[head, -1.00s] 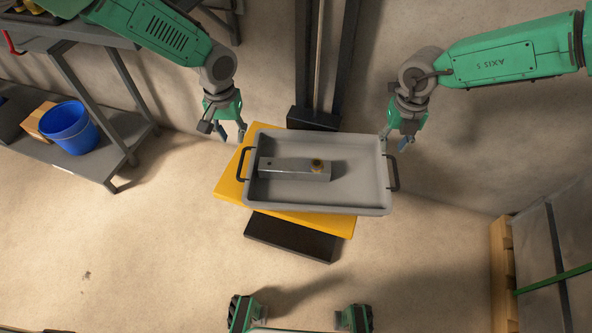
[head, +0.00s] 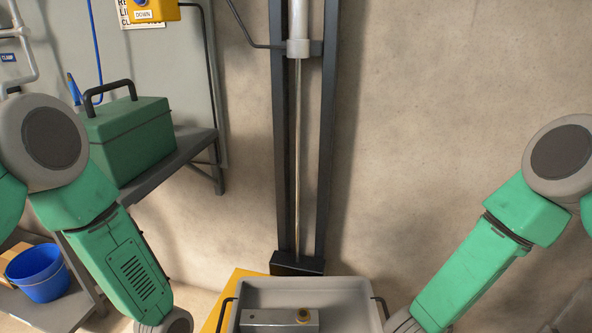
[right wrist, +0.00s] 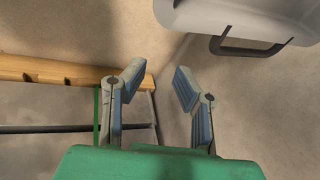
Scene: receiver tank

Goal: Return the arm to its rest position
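My right gripper (right wrist: 158,88) shows in the right wrist view with its two fingers apart and nothing between them. It is beside the grey tray (right wrist: 250,14), whose black handle (right wrist: 245,50) is at the upper right, apart from the fingers. In the head view the grey tray (head: 345,293) sits at the bottom edge with a metal block (head: 275,320) in it. The block has a round brass-coloured piece on top. Both my arms show as green links at the left and right. Neither gripper is visible in the head view.
A yellow platform (head: 234,286) lies under the tray, in front of a dark mast (head: 279,150). A green toolbox (head: 130,140) stands on a shelf at the left. A blue bucket (head: 40,274) sits below. A wooden beam (right wrist: 60,72) shows in the right wrist view.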

